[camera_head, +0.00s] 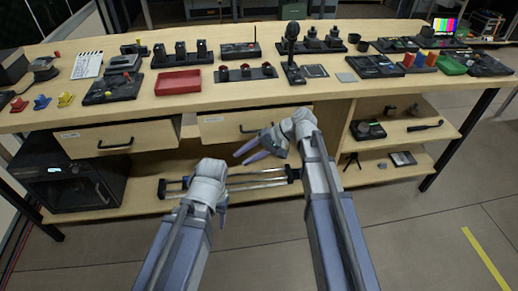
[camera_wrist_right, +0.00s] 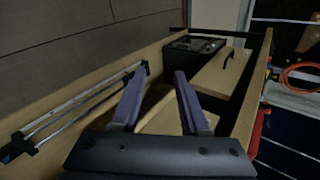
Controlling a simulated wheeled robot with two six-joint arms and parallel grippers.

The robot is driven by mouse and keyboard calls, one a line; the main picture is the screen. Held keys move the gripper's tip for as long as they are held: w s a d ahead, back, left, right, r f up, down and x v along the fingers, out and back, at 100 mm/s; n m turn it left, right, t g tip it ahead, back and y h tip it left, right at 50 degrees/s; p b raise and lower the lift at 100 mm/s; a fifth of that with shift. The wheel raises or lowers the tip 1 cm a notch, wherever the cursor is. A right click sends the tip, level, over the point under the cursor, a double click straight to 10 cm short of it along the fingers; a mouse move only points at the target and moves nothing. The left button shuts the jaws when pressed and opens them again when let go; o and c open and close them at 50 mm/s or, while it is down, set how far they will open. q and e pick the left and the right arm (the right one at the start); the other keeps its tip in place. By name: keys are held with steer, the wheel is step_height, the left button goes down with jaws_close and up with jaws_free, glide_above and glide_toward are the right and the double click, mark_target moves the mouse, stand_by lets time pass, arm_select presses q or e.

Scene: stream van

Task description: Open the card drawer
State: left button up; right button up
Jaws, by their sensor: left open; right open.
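Two pale wooden drawers sit side by side under the tabletop. The left drawer (camera_head: 85,141) and the right drawer (camera_head: 213,131) each have a dark bar handle and a small label too small to read, so I cannot tell which is the card drawer. My right gripper (camera_head: 241,157) is open and empty, just in front of and below the right drawer's handle (camera_head: 256,128). In the right wrist view its open fingers (camera_wrist_right: 158,76) show, with the left drawer (camera_wrist_right: 217,72) beyond. My left gripper (camera_head: 222,209) is open, lower and nearer; its fingers are partly hidden.
The tabletop (camera_head: 330,88) above holds a red tray (camera_head: 178,82) and many small devices. A lower shelf (camera_head: 145,194) carries a black box (camera_head: 75,184) at left and metal rails (camera_head: 250,180) behind my grippers. Open shelves stand at right. The floor in front is clear.

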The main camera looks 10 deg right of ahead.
steer(key=w+d+f+m+t+y+b, duration=0.1)
steer(key=w+d+m+t+y+b, duration=0.4)
steer(key=w+d+b, duration=0.75)
arm_select(q)
step_height(320, 180, down, 14)
steer(key=p, duration=0.1)
steer(key=shift+r, duration=0.15)
arm_select(e)
steer(key=shift+n+t+y, duration=0.3)
steer(key=shift+n, duration=0.2)
steer(key=shift+s+a+x, duration=0.1)
steer(key=shift+s+x, duration=0.1)
steer(key=shift+x, duration=0.8)
steer(key=shift+s+a+x, duration=0.1)
steer(key=shift+s+x, duration=0.1)
steer(key=shift+x, duration=0.8)
steer(key=shift+s+a+x, duration=0.1)
steer(key=shift+s+x, duration=0.15)
steer(key=shift+x, duration=0.8)
steer(key=shift+c, duration=0.2)
jaws_close()
